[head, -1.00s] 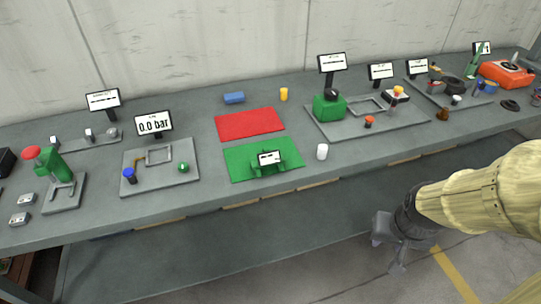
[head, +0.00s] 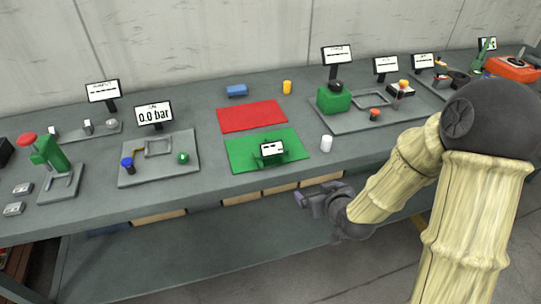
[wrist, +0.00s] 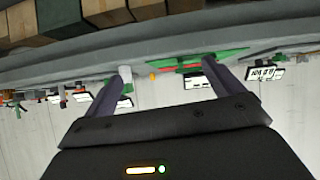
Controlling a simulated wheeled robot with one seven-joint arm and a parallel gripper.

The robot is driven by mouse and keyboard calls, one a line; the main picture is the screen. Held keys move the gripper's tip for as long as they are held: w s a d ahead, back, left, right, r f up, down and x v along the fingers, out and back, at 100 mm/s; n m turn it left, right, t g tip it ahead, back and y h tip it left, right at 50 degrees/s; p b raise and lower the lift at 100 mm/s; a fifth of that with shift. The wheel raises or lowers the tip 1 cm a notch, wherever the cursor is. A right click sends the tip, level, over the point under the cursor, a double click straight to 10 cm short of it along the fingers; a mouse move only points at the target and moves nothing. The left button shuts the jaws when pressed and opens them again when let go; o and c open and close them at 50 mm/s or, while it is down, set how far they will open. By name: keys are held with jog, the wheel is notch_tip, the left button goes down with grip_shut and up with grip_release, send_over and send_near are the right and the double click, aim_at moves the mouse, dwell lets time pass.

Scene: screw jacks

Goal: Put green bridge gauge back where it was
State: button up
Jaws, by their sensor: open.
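The green bridge gauge (head: 270,151) with its white display stands on the green mat (head: 240,160) near the table's front edge. Its display (wrist: 197,83) also shows in the wrist view, partly behind one finger, with the green mat (wrist: 230,54) above it in that upside-down picture. My gripper (head: 303,199) is in front of the table edge, below and to the right of the gauge, apart from it. In the wrist view my gripper (wrist: 163,82) has its two fingers spread with nothing held between them.
A red mat (head: 251,116) lies behind the green mat. A white cylinder (head: 326,144) stands right of the gauge. A yellow cylinder (head: 287,87) and blue block (head: 236,91) are behind. Grey plates with devices stand left (head: 130,178) and right (head: 345,126).

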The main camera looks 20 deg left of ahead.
jog(key=a+r+t+y+b, duration=0.1)
jog(key=a+t+y, duration=0.3)
jog(key=a, duration=0.4)
jog(key=shift+w+a+t+b, duration=0.15)
jog(key=shift+w+t+b, duration=0.1)
jog(key=shift+t+b, duration=0.45)
